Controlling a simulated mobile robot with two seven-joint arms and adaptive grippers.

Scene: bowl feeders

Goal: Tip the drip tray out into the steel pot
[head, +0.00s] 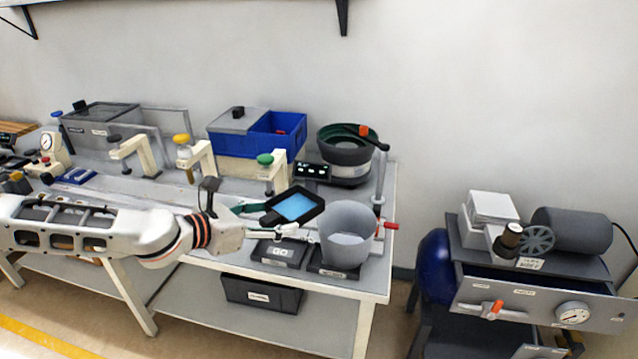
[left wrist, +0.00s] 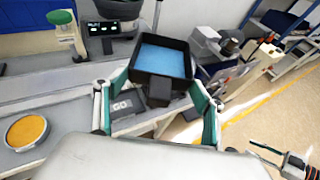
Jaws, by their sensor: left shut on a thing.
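My left gripper (head: 270,219) is shut on the drip tray (head: 318,207), a square black tray with light blue contents. In the left wrist view the gripper (left wrist: 158,96) has its fingers on either side of the tray's black handle, and the tray (left wrist: 186,54) reaches out ahead. The tray looks roughly level. The steel pot (head: 347,247), a grey open-topped vessel, stands at the bench's front right. The tray is above and just left of its rim; the pot's inside is mostly hidden. What seems to be my right gripper (left wrist: 268,155) shows only partly in the left wrist view.
A dark block marked GO (head: 279,253) sits left of the pot. Behind are a green-topped post (head: 265,160), a bowl feeder (head: 345,152) and a blue bin (head: 280,135). A red handle (head: 388,226) juts out right of the pot. A cart with a motor (head: 572,231) stands farther right.

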